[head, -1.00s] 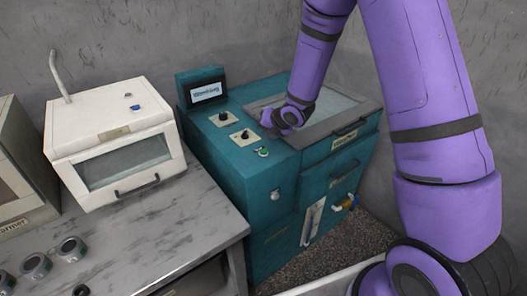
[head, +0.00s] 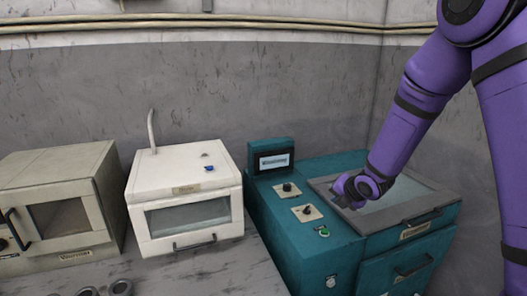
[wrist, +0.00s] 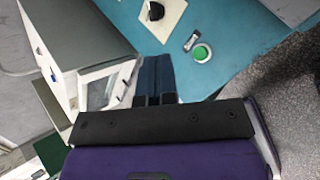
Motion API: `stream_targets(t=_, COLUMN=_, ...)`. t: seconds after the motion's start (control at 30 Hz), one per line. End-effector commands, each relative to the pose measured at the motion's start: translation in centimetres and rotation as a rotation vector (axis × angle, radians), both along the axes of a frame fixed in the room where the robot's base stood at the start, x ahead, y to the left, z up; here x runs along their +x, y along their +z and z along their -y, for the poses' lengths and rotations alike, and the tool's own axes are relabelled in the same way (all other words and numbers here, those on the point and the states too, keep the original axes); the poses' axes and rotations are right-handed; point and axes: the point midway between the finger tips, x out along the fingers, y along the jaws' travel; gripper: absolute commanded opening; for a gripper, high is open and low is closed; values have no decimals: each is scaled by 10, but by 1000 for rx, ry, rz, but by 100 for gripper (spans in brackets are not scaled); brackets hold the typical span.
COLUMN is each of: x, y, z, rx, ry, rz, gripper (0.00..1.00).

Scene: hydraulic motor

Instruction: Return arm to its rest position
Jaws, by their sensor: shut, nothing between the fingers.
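My arm is purple with black bands and reaches in from the right in the head view. My gripper (head: 349,190) is over the teal machine (head: 290,225), near its glass lid (head: 400,193) and right of its knobs. In the wrist view my gripper (wrist: 155,103) points at the machine's control face, with its two dark fingers together and nothing between them. The green button (wrist: 201,53) and a black knob (wrist: 155,11) show beyond the fingers. In the head view the green button (head: 323,231) is left of and below the gripper. I cannot tell the exact gap to the machine.
A white box with a glass door (head: 186,197) stands on the grey bench (head: 215,278), left of the teal machine. A beige oven (head: 58,206) is farther left. Grey walls and pipes (head: 250,25) are behind.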

Motion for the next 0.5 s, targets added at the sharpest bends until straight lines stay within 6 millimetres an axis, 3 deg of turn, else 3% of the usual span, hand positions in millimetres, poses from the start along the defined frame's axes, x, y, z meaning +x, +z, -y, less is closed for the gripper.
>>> stream_targets(t=0.1, x=-13, y=41, z=13, rx=81, ry=-179, rz=-29, gripper=0)
stream_targets(t=0.27, x=-39, y=87, z=29, rx=208, ry=-425, rz=-73, gripper=0)
stream_targets(t=0.5, x=-91, y=147, z=48, rx=423, ry=-789, rz=-128, gripper=0)
